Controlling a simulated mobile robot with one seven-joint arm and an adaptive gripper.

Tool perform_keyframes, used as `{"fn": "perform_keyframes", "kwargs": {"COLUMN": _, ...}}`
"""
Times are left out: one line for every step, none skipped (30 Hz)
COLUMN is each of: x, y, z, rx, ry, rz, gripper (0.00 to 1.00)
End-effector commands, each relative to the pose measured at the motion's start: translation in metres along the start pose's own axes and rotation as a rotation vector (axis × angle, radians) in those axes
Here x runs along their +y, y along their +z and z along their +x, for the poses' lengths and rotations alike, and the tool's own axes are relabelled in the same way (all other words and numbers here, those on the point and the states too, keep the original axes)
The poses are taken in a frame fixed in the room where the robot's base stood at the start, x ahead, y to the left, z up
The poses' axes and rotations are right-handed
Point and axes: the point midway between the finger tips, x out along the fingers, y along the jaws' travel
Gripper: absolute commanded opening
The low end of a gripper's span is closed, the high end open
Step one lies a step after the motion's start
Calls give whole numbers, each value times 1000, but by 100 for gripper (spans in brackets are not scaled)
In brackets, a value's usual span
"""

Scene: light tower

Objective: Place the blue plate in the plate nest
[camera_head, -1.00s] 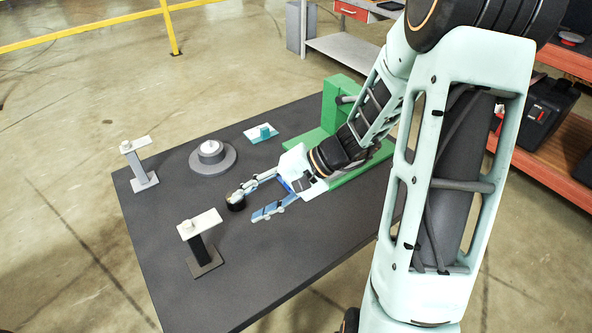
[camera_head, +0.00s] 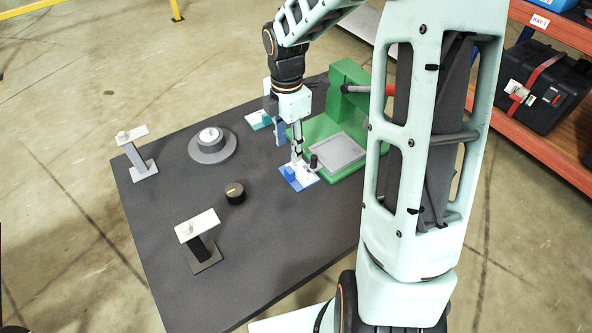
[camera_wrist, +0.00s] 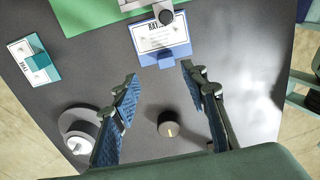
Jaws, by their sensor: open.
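The blue plate (camera_head: 306,184), with a white label and a raised blue block, lies on the dark table against the front edge of the green fixture. It also shows at the top of the wrist view (camera_wrist: 178,52). The grey framed recess in the green fixture, which looks like the plate nest (camera_head: 340,152), appears empty; only its edge shows in the wrist view. My gripper (camera_head: 289,150) points down behind the blue plate in the head view. In the wrist view my gripper (camera_wrist: 158,80) is open, its blue-padded fingers apart and empty, with the plate beyond the fingertips.
A dark upright post (camera_head: 313,160) stands by the blue plate at the nest's edge. A teal plate (camera_head: 258,120), a round grey base with a white top (camera_head: 211,143), a black knob (camera_head: 235,193) and two stands (camera_head: 203,248) (camera_head: 141,165) occupy the table.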

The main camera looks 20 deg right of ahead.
Motion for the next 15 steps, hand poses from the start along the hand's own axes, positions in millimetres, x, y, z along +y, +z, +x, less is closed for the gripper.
{"fn": "perform_keyframes", "kwargs": {"x": -2, "y": -1, "z": 11, "rx": 4, "ry": -5, "rz": 1, "gripper": 41}}
{"fn": "perform_keyframes", "kwargs": {"x": -2, "y": -1, "z": 16, "rx": 4, "ry": -4, "rz": 2, "gripper": 41}}
{"fn": "perform_keyframes", "kwargs": {"x": -2, "y": 0, "z": 22, "rx": 3, "ry": -6, "rz": 2, "gripper": 41}}
{"fn": "perform_keyframes", "kwargs": {"x": -2, "y": 0, "z": 26, "rx": 3, "ry": -5, "rz": 3, "gripper": 41}}
{"fn": "perform_keyframes", "kwargs": {"x": -2, "y": 0, "z": 30, "rx": 3, "ry": -4, "rz": 3, "gripper": 41}}
{"fn": "perform_keyframes", "kwargs": {"x": -2, "y": 0, "z": 33, "rx": 3, "ry": -4, "rz": 4, "gripper": 41}}
{"fn": "perform_keyframes", "kwargs": {"x": -2, "y": 0, "z": 35, "rx": 3, "ry": -4, "rz": 4, "gripper": 41}}
{"fn": "perform_keyframes", "kwargs": {"x": -2, "y": -1, "z": 37, "rx": 3, "ry": -3, "rz": 5, "gripper": 41}}
{"fn": "perform_keyframes", "kwargs": {"x": -2, "y": -1, "z": 39, "rx": 4, "ry": -3, "rz": 5, "gripper": 41}}
{"fn": "perform_keyframes", "kwargs": {"x": -2, "y": 0, "z": 41, "rx": 4, "ry": -3, "rz": 6, "gripper": 41}}
{"fn": "perform_keyframes", "kwargs": {"x": -3, "y": 0, "z": 44, "rx": 4, "ry": -4, "rz": 6, "gripper": 41}}
{"fn": "perform_keyframes", "kwargs": {"x": -5, "y": 0, "z": 48, "rx": 4, "ry": -5, "rz": 5, "gripper": 41}}
{"fn": "perform_keyframes", "kwargs": {"x": -6, "y": 0, "z": 53, "rx": 4, "ry": -5, "rz": 5, "gripper": 41}}
{"fn": "perform_keyframes", "kwargs": {"x": -8, "y": 0, "z": 58, "rx": 4, "ry": -7, "rz": 5, "gripper": 41}}
{"fn": "perform_keyframes", "kwargs": {"x": -9, "y": 1, "z": 64, "rx": 5, "ry": -7, "rz": 5, "gripper": 41}}
